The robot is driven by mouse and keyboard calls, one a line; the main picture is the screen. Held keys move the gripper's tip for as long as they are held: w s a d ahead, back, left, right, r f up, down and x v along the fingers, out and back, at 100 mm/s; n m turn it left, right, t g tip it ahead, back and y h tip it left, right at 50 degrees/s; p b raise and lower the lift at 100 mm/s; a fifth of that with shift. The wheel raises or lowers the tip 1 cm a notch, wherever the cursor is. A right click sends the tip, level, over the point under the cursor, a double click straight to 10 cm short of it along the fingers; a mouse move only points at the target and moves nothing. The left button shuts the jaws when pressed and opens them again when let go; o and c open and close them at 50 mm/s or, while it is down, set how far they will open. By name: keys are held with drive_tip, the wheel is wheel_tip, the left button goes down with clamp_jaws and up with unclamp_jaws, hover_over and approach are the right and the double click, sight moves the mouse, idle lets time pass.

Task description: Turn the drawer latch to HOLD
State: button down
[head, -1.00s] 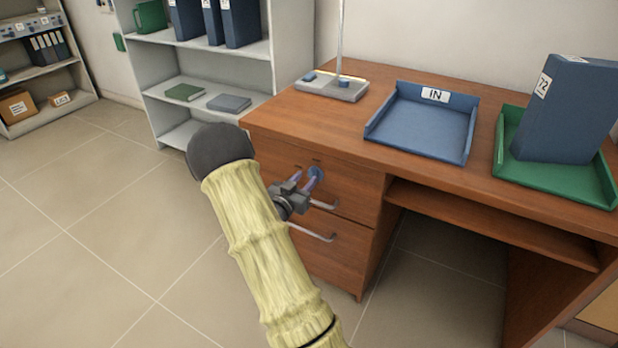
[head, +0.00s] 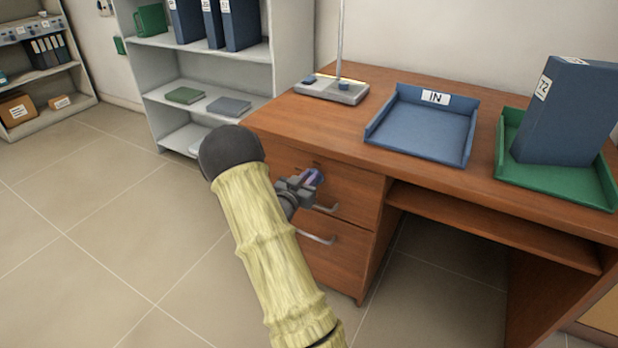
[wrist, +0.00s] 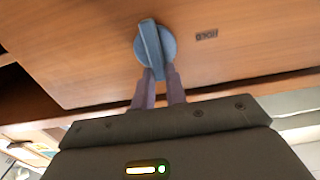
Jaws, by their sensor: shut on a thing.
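The drawer latch (wrist: 155,45) is a round blue knob with a raised bar, on the wooden drawer front. In the wrist view its bar runs nearly upright, tilted slightly. My gripper (wrist: 159,74) is shut on the lower end of the bar, one purple-grey finger on each side. An upside-down HOLD label (wrist: 207,34) is on the wood right of the knob. In the head view my gripper (head: 314,178) is at the upper drawer, and its fingers hide most of the latch.
The wooden desk (head: 340,119) has a blue IN tray (head: 420,140), a green tray (head: 555,188) holding a blue binder (head: 567,110), and a lamp base (head: 332,90) on top. Drawer handles (head: 316,239) stick out below my gripper. Grey shelves (head: 205,55) stand behind; the floor at left is clear.

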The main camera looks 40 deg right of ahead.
drive_tip(key=n+p, duration=0.2)
drive_tip(key=p, duration=0.1)
drive_tip(key=n+p, duration=0.1)
drive_tip(key=n, duration=0.1)
drive_tip(key=shift+w+a+r, duration=0.1)
drive_tip(key=shift+w+a, duration=0.15)
drive_tip(key=shift+w, duration=0.15)
drive_tip(key=shift+w+a+f+n+p, duration=0.1)
drive_tip(key=shift+w+f+n+p, duration=0.3)
drive_tip(key=shift+n+p, duration=1.25)
drive_tip(key=shift+w+a+f+n+p, duration=0.1)
drive_tip(key=shift+f+n+p, duration=0.35)
drive_tip(key=shift+n, duration=2.5)
drive_tip(key=shift+w+a+f+n+p, duration=0.2)
drive_tip(key=shift+f+n+p, duration=0.55)
drive_tip(key=shift+n, duration=1.55)
drive_tip(key=shift+d+r, duration=0.15)
drive_tip(key=c, duration=1.4)
unclamp_jaws()
drive_tip(key=shift+c, duration=0.2)
